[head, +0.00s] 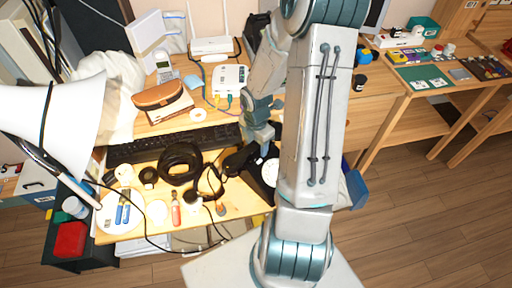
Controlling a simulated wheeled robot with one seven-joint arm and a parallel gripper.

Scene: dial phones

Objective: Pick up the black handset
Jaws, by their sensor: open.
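A black dial phone (262,181) with a pale dial sits near the front right edge of the cluttered wooden desk, partly hidden by my arm. The black handset (237,161) shows at the phone's left side, with a dark cord near it. I cannot tell whether it rests fully on the cradle. My gripper (261,146) points down close above the phone, just right of the handset's visible end. It is open. Its fingertips are small and partly merge with the dark phone, so contact cannot be told.
A black keyboard (165,145) and a coiled black cable (180,163) lie left of the phone. A white router (229,79) and a brown case (160,94) stand behind. A white lamp (62,112) overhangs the left. Another table (400,103) stands right; the floor (420,215) is clear.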

